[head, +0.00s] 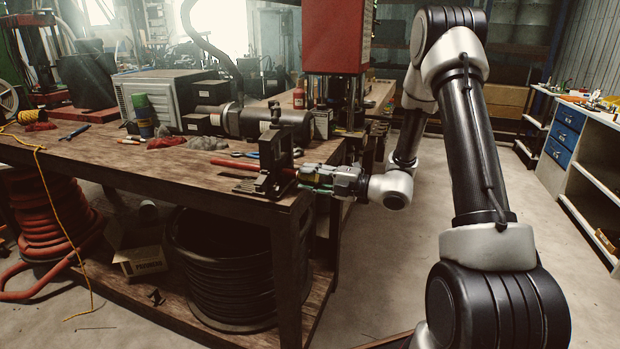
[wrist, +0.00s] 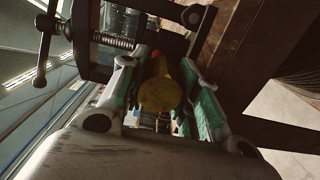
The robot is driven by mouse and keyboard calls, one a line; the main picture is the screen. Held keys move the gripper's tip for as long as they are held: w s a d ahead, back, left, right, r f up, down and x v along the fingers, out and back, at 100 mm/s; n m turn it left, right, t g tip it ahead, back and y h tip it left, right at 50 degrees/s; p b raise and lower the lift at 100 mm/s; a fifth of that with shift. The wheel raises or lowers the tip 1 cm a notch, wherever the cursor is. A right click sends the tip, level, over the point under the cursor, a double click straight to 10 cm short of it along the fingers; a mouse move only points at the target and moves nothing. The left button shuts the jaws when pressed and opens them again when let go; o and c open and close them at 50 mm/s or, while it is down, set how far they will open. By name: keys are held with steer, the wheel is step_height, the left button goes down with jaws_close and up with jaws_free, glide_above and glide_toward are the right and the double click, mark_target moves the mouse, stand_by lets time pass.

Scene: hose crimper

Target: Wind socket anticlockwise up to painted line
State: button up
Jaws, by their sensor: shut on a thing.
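In the head view my gripper (head: 312,178) is at the right end of the workbench, beside a black vise (head: 271,170) clamped near the bench corner. A red hose (head: 235,165) runs through the vise toward my gripper. In the wrist view the green-padded fingers of my gripper (wrist: 165,100) are on both sides of a yellowish round socket end (wrist: 160,93), shut on it. A bit of red (wrist: 159,63) shows just behind the socket. The vise screw and frame (wrist: 112,40) stand close behind and left. I cannot make out the painted line.
The wooden bench (head: 120,165) holds a dark cylindrical machine (head: 275,123), a green-capped can (head: 143,112) and loose tools. A black hose coil (head: 225,270) and a cardboard box (head: 140,258) sit on the lower shelf. The floor right of the bench is open.

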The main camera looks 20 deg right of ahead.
steer(key=shift+n, duration=0.3)
steer(key=n, duration=0.5)
steer(key=shift+n, duration=0.3)
steer(key=n, duration=0.6)
steer(key=shift+f, duration=0.1)
steer(key=n, duration=0.6)
steer(key=shift+n, duration=0.4)
steer(key=n, duration=2.3)
steer(key=shift+n+g, duration=0.3)
steer(key=shift+n, duration=0.1)
steer(key=n, duration=0.5)
